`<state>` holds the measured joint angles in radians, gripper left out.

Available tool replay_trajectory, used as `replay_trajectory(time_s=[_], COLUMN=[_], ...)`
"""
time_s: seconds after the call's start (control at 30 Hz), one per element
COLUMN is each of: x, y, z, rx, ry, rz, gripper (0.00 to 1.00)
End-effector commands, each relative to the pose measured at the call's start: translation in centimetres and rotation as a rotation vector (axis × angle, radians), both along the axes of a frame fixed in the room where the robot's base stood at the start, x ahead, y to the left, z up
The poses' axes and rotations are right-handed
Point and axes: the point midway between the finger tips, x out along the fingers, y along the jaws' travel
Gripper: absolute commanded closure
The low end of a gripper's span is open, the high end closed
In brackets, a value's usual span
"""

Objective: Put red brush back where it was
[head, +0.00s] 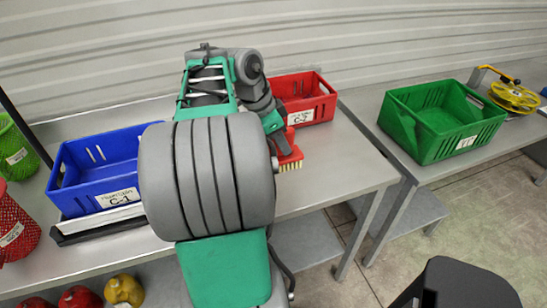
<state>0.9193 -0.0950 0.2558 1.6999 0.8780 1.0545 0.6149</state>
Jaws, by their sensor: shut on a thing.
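The red brush (291,157) with pale bristles facing down is in the head view, right of my arm, near the front of the red crate labelled C-2 (318,99). My gripper (281,139) is at the brush's upper end and shut on it. The fingertips are partly hidden by my own arm. I cannot tell whether the bristles touch the metal table (345,165) or hang a little above it. The left part of the red crate is hidden behind my arm.
A blue crate labelled C-1 (85,165) stands at left on the same table. A green crate (435,125) and a yellow reel (513,97) stand on another table at right. The tabletop right of the brush is clear. Red and green mesh baskets stand at far left.

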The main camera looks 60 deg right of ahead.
Motion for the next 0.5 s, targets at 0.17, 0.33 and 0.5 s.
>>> replay_trajectory(time_s=[0.17, 0.33, 0.5], x=[2.2, 3.3, 3.3], y=[-1.8, -2.8, -2.8], z=[-3.7, -5.6, -8.3], rx=[0.002, 0.004, 0.001], ry=[0.001, 0.002, 0.001], rz=[0.000, -0.001, -0.003], gripper=[1.00, 1.00, 1.00])
